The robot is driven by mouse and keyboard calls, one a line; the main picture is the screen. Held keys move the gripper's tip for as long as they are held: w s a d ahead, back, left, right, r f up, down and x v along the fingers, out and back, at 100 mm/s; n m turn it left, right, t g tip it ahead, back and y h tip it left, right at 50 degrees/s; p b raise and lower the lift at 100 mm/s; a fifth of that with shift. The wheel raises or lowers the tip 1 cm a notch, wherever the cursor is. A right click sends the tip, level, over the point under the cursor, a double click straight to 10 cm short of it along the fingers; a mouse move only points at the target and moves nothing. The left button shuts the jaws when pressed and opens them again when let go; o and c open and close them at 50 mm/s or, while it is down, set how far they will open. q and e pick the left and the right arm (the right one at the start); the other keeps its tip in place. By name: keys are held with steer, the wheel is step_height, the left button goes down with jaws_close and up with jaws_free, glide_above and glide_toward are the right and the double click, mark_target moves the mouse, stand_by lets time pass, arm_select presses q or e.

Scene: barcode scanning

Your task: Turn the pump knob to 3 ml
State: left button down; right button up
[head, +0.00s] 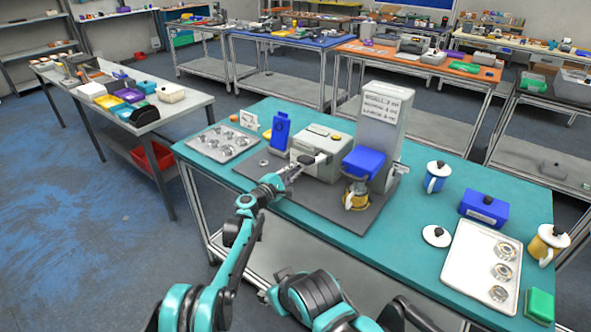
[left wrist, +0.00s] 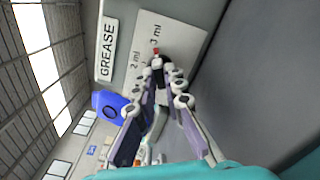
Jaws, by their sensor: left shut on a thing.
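The pump is a grey box (head: 335,135) on a dark mat on the teal table. My left gripper (head: 308,165) reaches its front face in the head view. In the left wrist view a pale dial plate (left wrist: 178,38) carries the marks 2 ml and 3 ml beside a GREASE label (left wrist: 107,48). My left gripper (left wrist: 163,80) is shut on the dark knob (left wrist: 157,62), which is mostly hidden between the fingertips. A small red mark (left wrist: 155,50) at the knob lies close to the 3 ml text. My right gripper is not in view; only part of that arm shows.
A tall pale box with a sign (head: 383,115) stands right of the pump, beside a blue part (head: 364,160) above a yellow mug (head: 355,195). A blue stand (head: 280,131) is left of the pump. A white tray (head: 458,275) lies at the right.

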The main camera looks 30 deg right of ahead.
arm_select(q)
steer(key=shift+f, duration=0.1)
steer(key=c, duration=1.6)
jaws_free()
steer(key=v, duration=1.2)
